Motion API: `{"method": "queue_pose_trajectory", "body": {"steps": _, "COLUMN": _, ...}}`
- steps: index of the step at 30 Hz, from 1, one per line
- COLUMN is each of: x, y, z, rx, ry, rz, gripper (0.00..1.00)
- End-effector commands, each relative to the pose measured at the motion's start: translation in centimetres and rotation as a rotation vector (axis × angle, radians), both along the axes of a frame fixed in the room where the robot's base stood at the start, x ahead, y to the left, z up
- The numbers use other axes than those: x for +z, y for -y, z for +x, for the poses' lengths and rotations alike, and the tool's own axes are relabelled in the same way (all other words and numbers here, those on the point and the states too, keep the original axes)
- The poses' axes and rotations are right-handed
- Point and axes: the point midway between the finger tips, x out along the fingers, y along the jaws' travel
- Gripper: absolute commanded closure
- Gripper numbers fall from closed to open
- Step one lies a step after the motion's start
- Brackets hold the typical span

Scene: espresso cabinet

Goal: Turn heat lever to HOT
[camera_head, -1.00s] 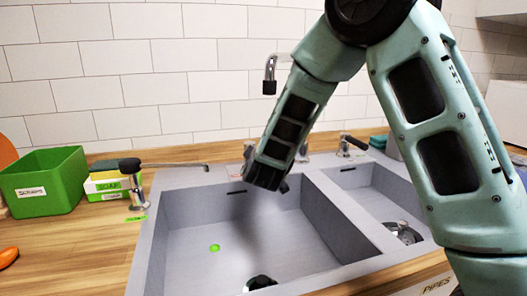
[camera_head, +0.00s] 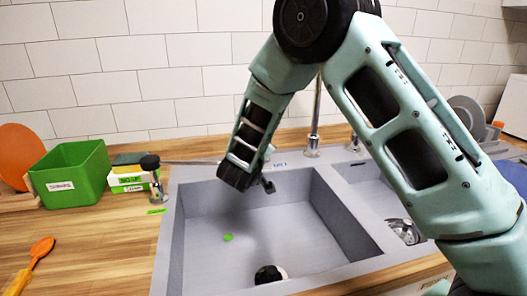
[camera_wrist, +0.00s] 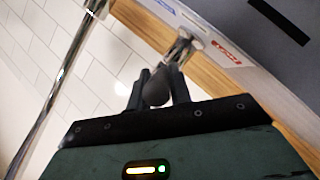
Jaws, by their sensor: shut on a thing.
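In the wrist view my gripper (camera_wrist: 160,76) is shut on the dark rounded knob (camera_wrist: 157,92) of the heat lever. The lever's short metal stem (camera_wrist: 182,46) rises from the sink's back ledge. A red label (camera_wrist: 225,53) lies on the ledge to the right of the stem, and a blue label (camera_wrist: 164,5) lies to its upper left. Their lettering is too small to read surely. In the head view my forearm hides most of the lever, and only a dark tip of my gripper (camera_head: 268,186) shows. The blue label (camera_head: 280,165) shows just beyond it.
The grey sink (camera_head: 205,250) lies below my arm. A tall metal faucet (camera_head: 314,120) stands behind it, close to my forearm. Another black-knobbed lever (camera_head: 152,175), a soap box (camera_head: 128,181) and a green bin (camera_head: 70,172) stand left. Tiled wall is close behind.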

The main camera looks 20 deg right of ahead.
Motion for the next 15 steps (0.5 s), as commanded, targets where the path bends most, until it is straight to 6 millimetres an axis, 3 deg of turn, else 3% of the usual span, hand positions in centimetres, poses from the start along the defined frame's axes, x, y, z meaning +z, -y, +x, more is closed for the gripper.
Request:
{"method": "queue_pose_trajectory", "body": {"steps": 2, "x": -0.1, "y": -0.06, "z": -0.02, "rx": 0.001, "ry": -0.001, "rz": 0.004, "gripper": 1.0}}
{"method": "queue_pose_trajectory", "body": {"steps": 3, "x": -0.09, "y": -0.06, "z": -0.02, "rx": 0.001, "ry": -0.001, "rz": 0.004, "gripper": 0.74}}
{"method": "queue_pose_trajectory", "body": {"steps": 5, "x": -0.09, "y": -0.05, "z": -0.02, "rx": 0.001, "ry": 0.0, "rz": 0.003, "gripper": 0.58}}
{"method": "queue_pose_trajectory", "body": {"steps": 15, "x": 0.03, "y": -0.19, "z": -0.18, "rx": 0.002, "ry": 0.0, "rz": 0.002, "gripper": 0.58}}
